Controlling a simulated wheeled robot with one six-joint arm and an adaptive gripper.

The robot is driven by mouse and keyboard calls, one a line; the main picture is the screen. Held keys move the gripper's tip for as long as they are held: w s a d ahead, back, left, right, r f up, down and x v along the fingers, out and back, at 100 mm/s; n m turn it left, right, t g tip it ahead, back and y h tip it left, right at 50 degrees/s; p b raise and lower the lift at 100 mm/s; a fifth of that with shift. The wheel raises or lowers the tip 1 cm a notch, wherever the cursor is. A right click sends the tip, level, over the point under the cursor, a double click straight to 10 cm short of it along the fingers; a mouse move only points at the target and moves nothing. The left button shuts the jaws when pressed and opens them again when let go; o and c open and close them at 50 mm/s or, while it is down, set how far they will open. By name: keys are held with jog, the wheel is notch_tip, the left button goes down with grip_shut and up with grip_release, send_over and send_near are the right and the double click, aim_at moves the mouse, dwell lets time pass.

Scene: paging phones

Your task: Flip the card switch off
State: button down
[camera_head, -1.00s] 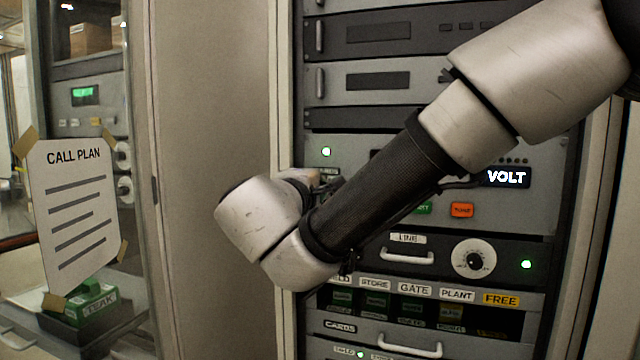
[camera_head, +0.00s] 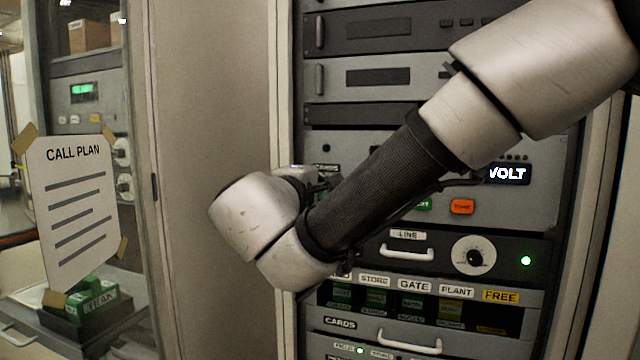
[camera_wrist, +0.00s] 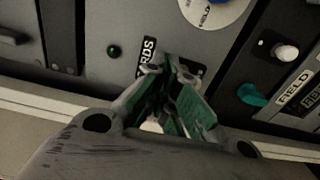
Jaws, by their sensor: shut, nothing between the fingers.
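The card switch itself cannot be made out; my gripper covers the spot beside a black label ending in "DS" (camera_wrist: 149,57) in the wrist view. My gripper (camera_wrist: 172,72) is shut and empty, with its fingertips at or very near the grey panel just beside that label. Whether it touches the switch cannot be told. A small round lamp (camera_wrist: 113,51) on the same panel is dark green and unlit; the head view also shows this lamp (camera_head: 326,148) dark. In the head view my gripper (camera_head: 325,186) is mostly hidden behind my arm.
A white dial plate (camera_wrist: 214,8), a white knob (camera_wrist: 286,52) and a teal part (camera_wrist: 252,95) are near my gripper. Below the panel are a LINE drawer (camera_head: 407,252) and labelled card slots (camera_head: 414,286). A call plan sheet (camera_head: 75,215) hangs at left.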

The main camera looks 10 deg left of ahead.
jog(key=s, duration=0.7)
jog(key=shift+a, duration=0.25)
